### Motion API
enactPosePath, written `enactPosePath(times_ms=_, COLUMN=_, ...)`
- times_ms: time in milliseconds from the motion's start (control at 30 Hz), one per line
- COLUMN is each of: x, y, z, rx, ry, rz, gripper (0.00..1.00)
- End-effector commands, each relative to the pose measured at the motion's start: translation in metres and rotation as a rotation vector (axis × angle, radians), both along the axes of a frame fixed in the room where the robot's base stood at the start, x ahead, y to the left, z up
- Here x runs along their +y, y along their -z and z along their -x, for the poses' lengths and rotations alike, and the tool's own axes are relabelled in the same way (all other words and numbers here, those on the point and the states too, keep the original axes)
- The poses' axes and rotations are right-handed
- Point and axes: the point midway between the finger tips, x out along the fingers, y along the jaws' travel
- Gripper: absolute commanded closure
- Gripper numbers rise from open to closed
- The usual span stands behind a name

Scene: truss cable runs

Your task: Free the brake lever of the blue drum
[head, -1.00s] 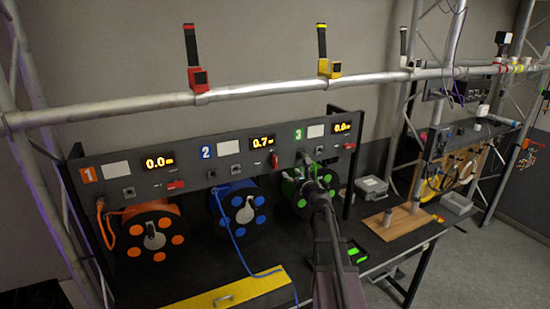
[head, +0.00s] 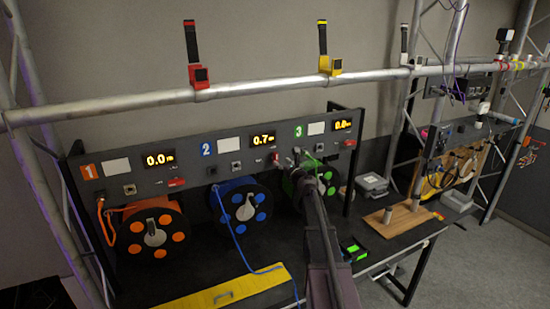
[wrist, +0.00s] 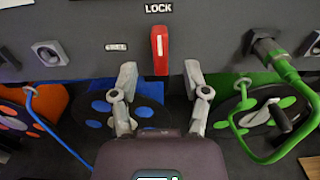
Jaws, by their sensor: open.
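The blue drum (head: 240,203) stands below panel section 2, and its display reads 0.7 m. Its red brake lever (wrist: 160,50) hangs upright on the panel, right under the LOCK label (wrist: 158,8). A smaller label, hard to read but perhaps FREE (wrist: 116,46), is to its left. The red lever also shows in the head view (head: 275,158). My gripper (wrist: 161,76) is open, one finger each side of the lever's lower end; I cannot tell whether the lever is between the fingers or beyond them. In the head view my gripper (head: 299,154) is by the panel.
A green cable (wrist: 290,100) loops from a plug on the right, close to my right finger. A blue cable (wrist: 55,130) hangs at the left. The orange drum (head: 152,235) and green drum (head: 312,185) flank the blue one. A truss tube (head: 130,104) runs above the panel.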

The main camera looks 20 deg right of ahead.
Motion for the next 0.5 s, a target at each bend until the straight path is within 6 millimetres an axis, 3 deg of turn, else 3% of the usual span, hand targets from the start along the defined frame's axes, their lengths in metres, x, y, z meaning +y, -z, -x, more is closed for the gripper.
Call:
enactPosePath(times_ms=200, x=0.0, y=0.0, z=-0.037, rx=0.0, ry=0.0, rz=0.0, gripper=0.4)
enactPosePath(times_ms=500, x=0.001, y=0.0, z=-0.061, rx=0.0, ry=0.0, rz=0.0, gripper=0.4)
